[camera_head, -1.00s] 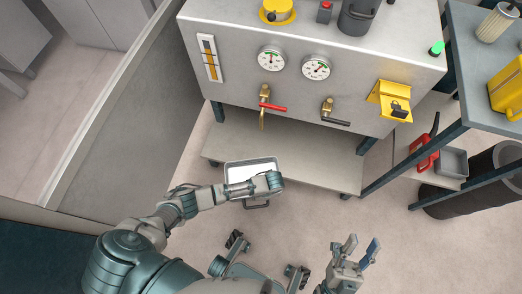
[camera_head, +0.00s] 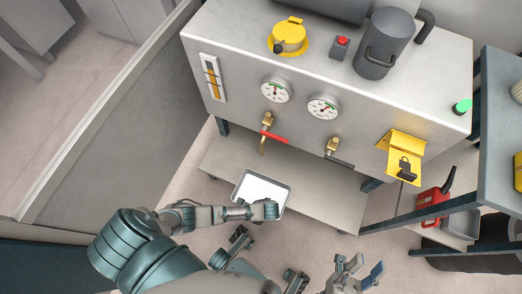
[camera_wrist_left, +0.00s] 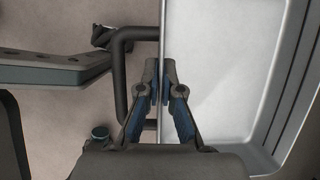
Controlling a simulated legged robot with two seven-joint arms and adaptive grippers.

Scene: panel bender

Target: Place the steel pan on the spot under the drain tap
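The steel pan (camera_head: 262,187) is a shallow, light grey rectangular tray, seen over the front edge of the low shelf (camera_head: 315,192) under the machine; I cannot tell whether it touches the shelf. My left gripper (camera_head: 268,211) is at its near side. In the left wrist view, the fingers (camera_wrist_left: 161,78) close on the rim of the pan (camera_wrist_left: 220,80), beside its dark handle (camera_wrist_left: 121,80). A brass tap with a red lever (camera_head: 267,132) hangs above and beyond the pan. A second brass tap (camera_head: 333,147) has a dark lever. My right gripper (camera_head: 358,275) is open and empty.
The grey machine cabinet (camera_head: 235,100) carries two gauges and a yellow lockout bracket (camera_head: 404,150). A blue-legged table (camera_head: 502,130) stands at right, with a red can (camera_head: 432,203) beneath it. A low wall (camera_head: 110,130) runs along the left. Floor between is open.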

